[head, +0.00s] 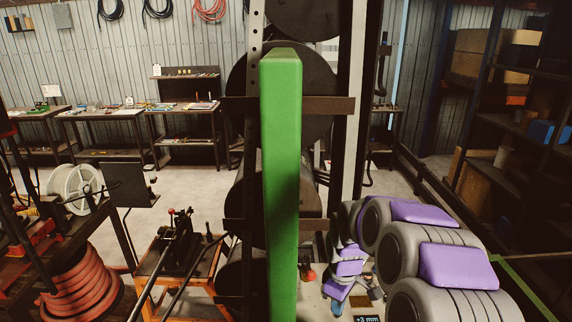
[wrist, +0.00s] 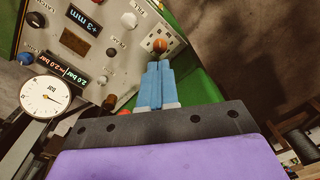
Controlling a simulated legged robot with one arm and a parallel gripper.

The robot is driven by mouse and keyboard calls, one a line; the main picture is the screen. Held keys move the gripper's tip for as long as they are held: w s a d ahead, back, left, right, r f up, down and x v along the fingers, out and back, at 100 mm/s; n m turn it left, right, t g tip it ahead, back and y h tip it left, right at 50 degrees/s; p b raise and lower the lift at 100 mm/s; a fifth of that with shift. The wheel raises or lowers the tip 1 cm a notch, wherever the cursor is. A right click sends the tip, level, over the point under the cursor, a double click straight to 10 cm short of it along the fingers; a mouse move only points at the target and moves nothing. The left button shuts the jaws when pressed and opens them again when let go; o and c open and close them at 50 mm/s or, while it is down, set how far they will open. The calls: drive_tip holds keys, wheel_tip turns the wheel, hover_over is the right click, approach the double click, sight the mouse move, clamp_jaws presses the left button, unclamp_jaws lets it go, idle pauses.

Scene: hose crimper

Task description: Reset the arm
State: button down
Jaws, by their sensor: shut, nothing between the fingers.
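My gripper (wrist: 159,66) shows in the wrist view with its two blue fingers together and nothing between them. It points at the crimper's grey control panel (wrist: 122,62). An orange-red knob (wrist: 160,45) appears just beyond the fingertips; I cannot tell whether they touch it. In the head view my gripper (head: 336,298) is low, right of the green upright, near the panel. My arm reaches it from the lower right.
The green upright (head: 281,180) blocks the middle of the head view. The panel carries displays (wrist: 83,20), knobs and a round gauge (wrist: 45,97). A red hose coil (head: 82,290) and an orange-framed stand (head: 175,270) are at left. Shelving (head: 510,120) stands at right.

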drive_tip(key=s+m+g+b, duration=0.1)
drive_tip(key=s+m+b, duration=0.8)
drive_tip(key=s, duration=2.6)
drive_tip(key=shift+d+m+g+b, duration=0.3)
drive_tip(key=shift+m+b, duration=0.05)
drive_tip(key=shift+m, duration=0.55)
